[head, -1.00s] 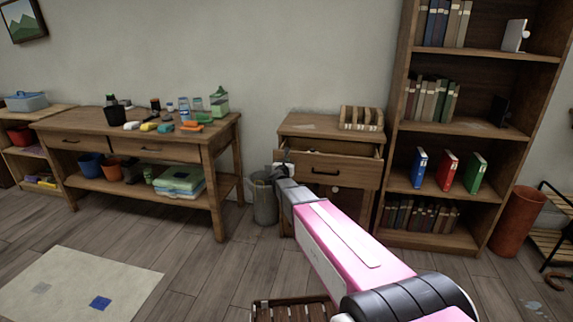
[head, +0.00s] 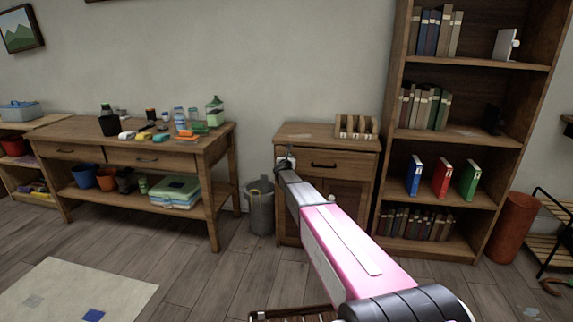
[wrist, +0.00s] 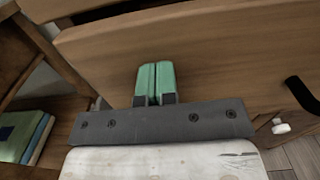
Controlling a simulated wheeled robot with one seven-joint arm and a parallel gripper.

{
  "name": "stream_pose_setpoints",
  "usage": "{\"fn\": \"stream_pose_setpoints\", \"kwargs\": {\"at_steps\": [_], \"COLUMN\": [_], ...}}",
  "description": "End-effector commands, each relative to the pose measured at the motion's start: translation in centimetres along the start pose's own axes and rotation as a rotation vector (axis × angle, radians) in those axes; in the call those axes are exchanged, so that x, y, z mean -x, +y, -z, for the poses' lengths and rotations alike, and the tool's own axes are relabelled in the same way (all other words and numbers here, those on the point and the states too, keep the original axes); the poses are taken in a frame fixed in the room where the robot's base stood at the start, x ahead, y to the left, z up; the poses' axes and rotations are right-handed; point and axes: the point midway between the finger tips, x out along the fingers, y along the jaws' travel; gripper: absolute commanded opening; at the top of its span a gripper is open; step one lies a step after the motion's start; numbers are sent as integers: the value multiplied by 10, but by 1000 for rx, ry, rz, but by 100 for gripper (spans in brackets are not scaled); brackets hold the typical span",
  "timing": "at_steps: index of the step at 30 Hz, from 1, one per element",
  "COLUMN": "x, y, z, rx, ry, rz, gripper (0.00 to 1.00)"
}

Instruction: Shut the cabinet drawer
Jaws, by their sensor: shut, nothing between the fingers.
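The wooden cabinet (head: 300,131) stands against the wall, left of the tall bookshelf. Its drawer (head: 350,164) looks flush or nearly flush in the head view, with no interior showing. The drawer has a black handle (head: 323,166), which also shows at the right edge of the wrist view (wrist: 302,95). My gripper (head: 285,158) is at the left part of the drawer front. In the wrist view its green fingers (wrist: 155,82) are together, empty, and against or very close to the wooden drawer front (wrist: 230,55). Exact contact is hard to tell.
A wooden organizer (head: 357,127) sits on the cabinet top. A grey bin (head: 261,208) stands left of the cabinet, and a cluttered workbench (head: 75,131) is further left. The bookshelf (head: 393,130) is close on the right. Floor in front is partly open.

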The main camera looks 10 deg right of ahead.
Motion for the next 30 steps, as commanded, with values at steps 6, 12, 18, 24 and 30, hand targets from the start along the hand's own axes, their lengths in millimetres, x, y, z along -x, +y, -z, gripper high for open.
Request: {"fn": "stream_pose_setpoints", "kwargs": {"at_steps": [6,12,18,24,30], "x": [-33,-44,-47,-50,-48], "y": [0,0,0,0,0], "z": [0,0,-1,-1,-2], "rx": [0,0,0,0,1], "ry": [0,0,-1,-2,-3], "rz": [0,0,0,1,1], "gripper": [0,0,0,0,0]}}
